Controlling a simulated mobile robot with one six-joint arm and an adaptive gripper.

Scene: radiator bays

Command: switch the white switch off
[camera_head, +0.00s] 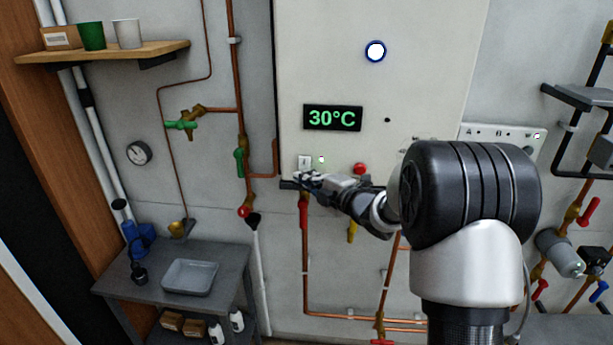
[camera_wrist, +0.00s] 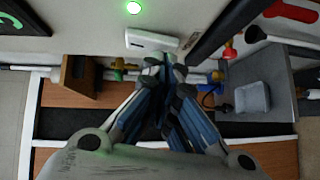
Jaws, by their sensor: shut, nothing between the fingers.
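The white switch (camera_head: 304,161) is a small plate on the pale cabinet front, below the 30°C display. In the wrist view the white switch (camera_wrist: 150,40) shows just beyond my fingertips. My gripper (camera_head: 298,181) is shut and empty, right below the switch in the head view. In the wrist view my gripper (camera_wrist: 163,64) has its fingertips together near the switch's edge; I cannot tell whether they touch it. The switch's lever position is too small to tell. A small green light (camera_head: 321,160) glows beside the switch, and the green light (camera_wrist: 133,8) also shows in the wrist view.
A red button (camera_head: 360,169) sits right of the switch, close to my wrist. Copper pipes with a red-handled valve (camera_head: 303,212) run below the cabinet. A grey table (camera_head: 118,274) with a tray (camera_head: 190,277) stands lower left. A wooden shelf (camera_head: 100,53) holds cups.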

